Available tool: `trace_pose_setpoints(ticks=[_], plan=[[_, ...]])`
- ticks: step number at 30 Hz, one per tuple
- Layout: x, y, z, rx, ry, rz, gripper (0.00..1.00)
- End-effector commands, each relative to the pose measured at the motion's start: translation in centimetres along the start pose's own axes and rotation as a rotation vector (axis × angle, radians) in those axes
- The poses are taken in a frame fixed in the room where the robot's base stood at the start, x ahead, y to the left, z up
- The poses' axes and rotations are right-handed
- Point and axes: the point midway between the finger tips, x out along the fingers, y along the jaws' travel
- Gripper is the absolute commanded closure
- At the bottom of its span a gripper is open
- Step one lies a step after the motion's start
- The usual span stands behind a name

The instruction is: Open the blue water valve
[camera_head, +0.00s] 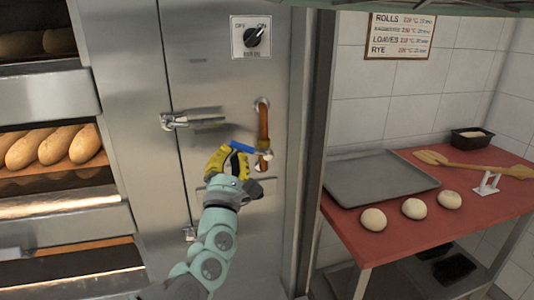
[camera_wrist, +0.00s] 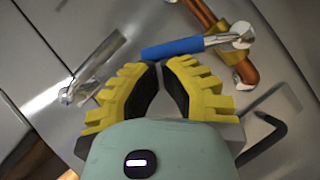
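The blue water valve handle (camera_head: 241,147) sits on a copper pipe (camera_head: 263,124) on the steel oven front. The handle points left, roughly across the upright pipe. In the wrist view the blue handle (camera_wrist: 173,48) joins a metal valve body (camera_wrist: 240,36) on the copper pipe (camera_wrist: 205,14). My gripper (camera_head: 236,150) has yellow ribbed fingers and is at the handle. In the wrist view its fingertips (camera_wrist: 159,65) are almost together, just below the blue sleeve, with nothing visible between them. I cannot tell whether they touch the handle.
A metal door latch (camera_head: 193,121) sticks out left of the valve. An OFF/ON knob (camera_head: 254,38) is above. A dark bent bar (camera_wrist: 265,138) lies right of my gripper. A red table (camera_head: 390,237) with a tray (camera_head: 380,179) and dough balls stands right; bread racks are left.

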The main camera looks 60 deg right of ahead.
Motion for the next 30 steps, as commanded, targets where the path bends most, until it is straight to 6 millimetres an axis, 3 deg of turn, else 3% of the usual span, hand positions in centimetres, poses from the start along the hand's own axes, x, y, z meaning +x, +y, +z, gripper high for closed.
trace_pose_setpoints(ticks=[1,12,30], plan=[[0.7,0.8,0.9,0.042,0.001,-0.026,1.00],[2.4,1.4,3.5,0.333,0.003,-0.221,1.00],[4.6,-0.2,6.8,0.739,0.000,-0.497,1.00]])
